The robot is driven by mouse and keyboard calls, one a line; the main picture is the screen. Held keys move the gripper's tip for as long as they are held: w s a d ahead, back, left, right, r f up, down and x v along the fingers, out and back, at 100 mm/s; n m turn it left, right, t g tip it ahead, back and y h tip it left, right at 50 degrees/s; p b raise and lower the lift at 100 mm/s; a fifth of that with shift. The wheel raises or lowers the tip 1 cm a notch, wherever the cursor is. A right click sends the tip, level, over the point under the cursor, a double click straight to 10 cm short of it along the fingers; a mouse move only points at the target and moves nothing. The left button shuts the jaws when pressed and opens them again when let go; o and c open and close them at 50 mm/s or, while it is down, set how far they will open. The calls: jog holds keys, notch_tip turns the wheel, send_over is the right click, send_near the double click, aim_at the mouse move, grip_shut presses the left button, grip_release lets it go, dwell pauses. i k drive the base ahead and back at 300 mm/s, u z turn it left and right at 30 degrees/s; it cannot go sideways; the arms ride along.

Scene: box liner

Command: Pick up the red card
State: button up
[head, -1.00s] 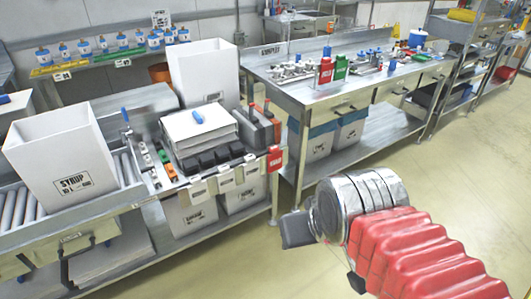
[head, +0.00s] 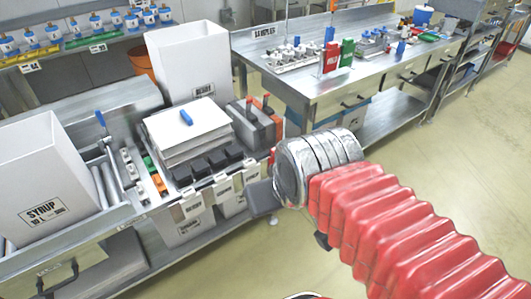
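A red card (head: 331,58) stands upright beside a green card (head: 347,52) on the far steel table. A thin strip of a red tag (head: 272,157) shows at the right end of the near bench, mostly hidden behind my wrist. My gripper (head: 262,198) is a dark grey block at the end of my red-sleeved arm, in front of the near bench's right corner. Its fingers cannot be made out, and no held thing shows.
The near bench holds a white SYRUP box (head: 42,175), a tall white box (head: 190,62), a stack of white sheets (head: 185,130) with a blue item (head: 187,118), and black blocks (head: 207,163). The far table (head: 315,92) holds small parts. The floor (head: 440,170) at right is clear.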

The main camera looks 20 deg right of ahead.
aim_at(271, 159)
jog(key=u, duration=0.15)
jog(key=i, duration=1.2)
jog(key=u, duration=0.15)
